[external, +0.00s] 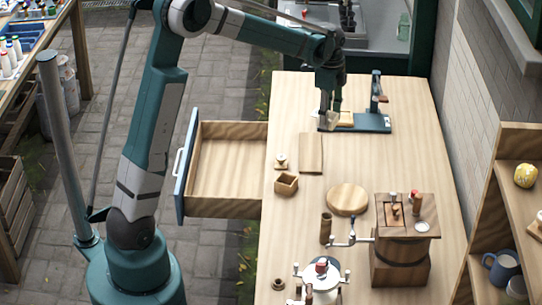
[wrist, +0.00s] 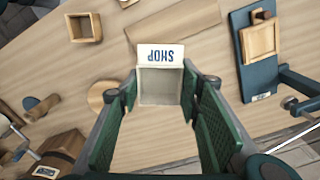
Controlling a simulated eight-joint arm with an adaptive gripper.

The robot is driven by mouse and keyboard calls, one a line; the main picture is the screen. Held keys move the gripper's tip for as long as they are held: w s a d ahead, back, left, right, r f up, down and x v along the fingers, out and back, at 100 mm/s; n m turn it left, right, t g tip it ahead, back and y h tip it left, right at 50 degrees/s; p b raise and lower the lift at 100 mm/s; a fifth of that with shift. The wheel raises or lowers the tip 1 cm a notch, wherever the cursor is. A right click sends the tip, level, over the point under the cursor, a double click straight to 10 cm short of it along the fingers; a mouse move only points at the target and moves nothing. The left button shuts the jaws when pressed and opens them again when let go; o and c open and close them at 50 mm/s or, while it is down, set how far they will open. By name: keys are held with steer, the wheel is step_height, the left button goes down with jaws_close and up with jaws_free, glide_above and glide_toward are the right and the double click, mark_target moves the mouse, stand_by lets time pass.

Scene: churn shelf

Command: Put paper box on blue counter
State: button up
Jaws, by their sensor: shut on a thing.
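The paper box (wrist: 160,85) is a small, open-topped greyish box with a white flap lettered "SHOP". My gripper (wrist: 160,100) has its green-padded fingers on either side of it. In the external view, my gripper (external: 328,112) points down over the far part of the wooden table, with the pale box (external: 328,122) at its fingertips. Just right of it is a blue base (external: 372,123) with an upright post and a square wooden tray (external: 346,118); this may be the blue counter. It also shows at the right of the wrist view (wrist: 256,80). The box's height above the table is unclear.
An open drawer (external: 228,160) juts from the table's left side. A flat wooden board (external: 311,153), a small wooden box (external: 286,184), a round board (external: 347,199), a wooden grinder-like box (external: 402,240) and a white pot (external: 322,280) stand nearer. A wall borders the right.

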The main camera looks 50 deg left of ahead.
steer(key=w+d+f+m+p, duration=0.1)
steer(key=w+d+m+p, duration=0.15)
steer(key=d, duration=1.35)
steer(key=w+d+m+p, duration=0.2)
steer(key=w+d+p, duration=0.2)
steer(key=d, duration=1.1)
steer(key=shift+d+f+b, duration=0.15)
steer(key=shift+f, duration=1.25)
steer(key=shift+d+f+b, duration=0.1)
steer(key=shift+f+b, duration=0.05)
steer(key=shift+f, duration=1.25)
steer(key=shift+f, duration=3.1)
steer(key=shift+f, duration=1.9)
steer(key=shift+f, duration=0.2)
